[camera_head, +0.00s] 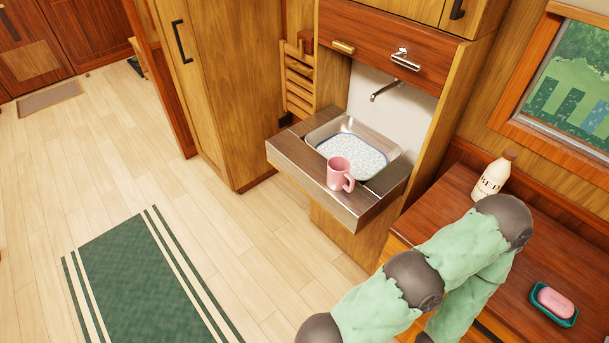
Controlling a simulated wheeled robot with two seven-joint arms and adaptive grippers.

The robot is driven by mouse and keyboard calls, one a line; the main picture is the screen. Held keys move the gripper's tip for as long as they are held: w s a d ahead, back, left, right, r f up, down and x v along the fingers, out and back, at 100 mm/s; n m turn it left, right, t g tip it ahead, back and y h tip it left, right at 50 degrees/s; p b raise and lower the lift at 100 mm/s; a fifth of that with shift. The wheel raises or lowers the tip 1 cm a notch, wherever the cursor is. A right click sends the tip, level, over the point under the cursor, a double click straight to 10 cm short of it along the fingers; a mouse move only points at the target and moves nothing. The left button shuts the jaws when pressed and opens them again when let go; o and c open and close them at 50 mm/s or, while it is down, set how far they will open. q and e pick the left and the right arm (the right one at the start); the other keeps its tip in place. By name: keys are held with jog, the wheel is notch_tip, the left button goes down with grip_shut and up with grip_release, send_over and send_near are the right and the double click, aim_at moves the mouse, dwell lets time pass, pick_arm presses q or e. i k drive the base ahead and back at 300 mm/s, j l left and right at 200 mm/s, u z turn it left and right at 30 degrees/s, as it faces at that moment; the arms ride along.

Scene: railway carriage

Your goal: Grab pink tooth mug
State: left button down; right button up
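The pink tooth mug (339,174) stands upright on the front part of the wooden washstand shelf (297,149), with its handle to the right. It is just in front of the metal basin (391,155) and overlaps the basin's near rim in the picture. My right arm, in a pale green sleeve with dark joints, comes in at the lower right, in front of the wooden counter. Its gripper does not show. My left arm and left gripper are out of the picture. Nothing is seen touching the mug.
A faucet (385,90) sticks out above the basin. A cream bottle (493,178) and a pink soap (555,302) in a green dish (541,307) are on the right counter (462,185). A tall cabinet (226,90) stands left of the washstand. The floor holds a green rug (150,275).

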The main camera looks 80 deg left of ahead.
aim_at(337, 166)
jog(key=u, duration=2.6)
